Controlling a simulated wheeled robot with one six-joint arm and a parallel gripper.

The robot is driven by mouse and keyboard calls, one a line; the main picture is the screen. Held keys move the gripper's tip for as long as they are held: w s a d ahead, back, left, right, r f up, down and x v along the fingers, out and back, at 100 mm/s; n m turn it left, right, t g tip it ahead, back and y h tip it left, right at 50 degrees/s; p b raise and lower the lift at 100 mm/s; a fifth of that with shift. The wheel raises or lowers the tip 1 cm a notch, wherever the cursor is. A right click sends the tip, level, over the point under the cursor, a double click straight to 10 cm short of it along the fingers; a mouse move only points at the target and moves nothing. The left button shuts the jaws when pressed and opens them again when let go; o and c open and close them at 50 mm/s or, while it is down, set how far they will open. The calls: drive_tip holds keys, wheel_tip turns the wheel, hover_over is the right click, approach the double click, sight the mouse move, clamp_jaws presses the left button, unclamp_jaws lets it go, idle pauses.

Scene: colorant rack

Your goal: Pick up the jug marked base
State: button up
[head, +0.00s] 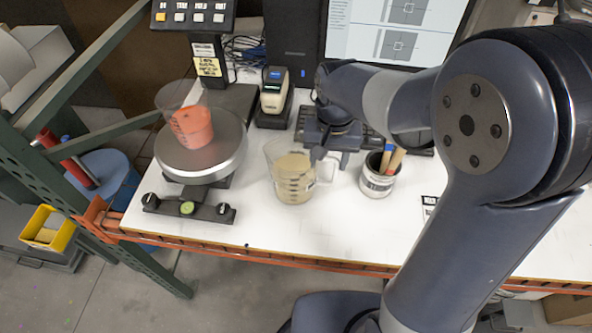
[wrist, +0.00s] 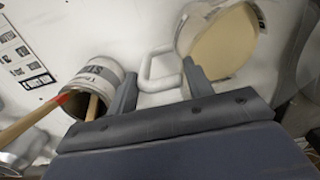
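A clear jug of beige liquid (head: 292,178) stands upright on the white bench, its handle on its right side. Dark marks show on its wall, but I cannot read the word base. In the wrist view the jug (wrist: 222,42) is at upper right, with its pale handle (wrist: 158,70) toward the picture's middle. My gripper (head: 321,152) is just behind and above the handle in the head view. In the wrist view my gripper (wrist: 159,78) is open, with the handle showing between its fingers. I cannot tell whether they touch it.
A clear jug of orange-red liquid (head: 192,126) sits on a round scale (head: 203,152) at left. A tin with wooden sticks (head: 377,185) stands close right of my gripper. A handheld device (head: 273,92) and monitor (head: 397,30) are behind. The bench front (head: 300,222) is clear.

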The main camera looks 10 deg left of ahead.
clamp_jaws()
drive_tip(key=shift+r, duration=0.2)
idle(0.4)
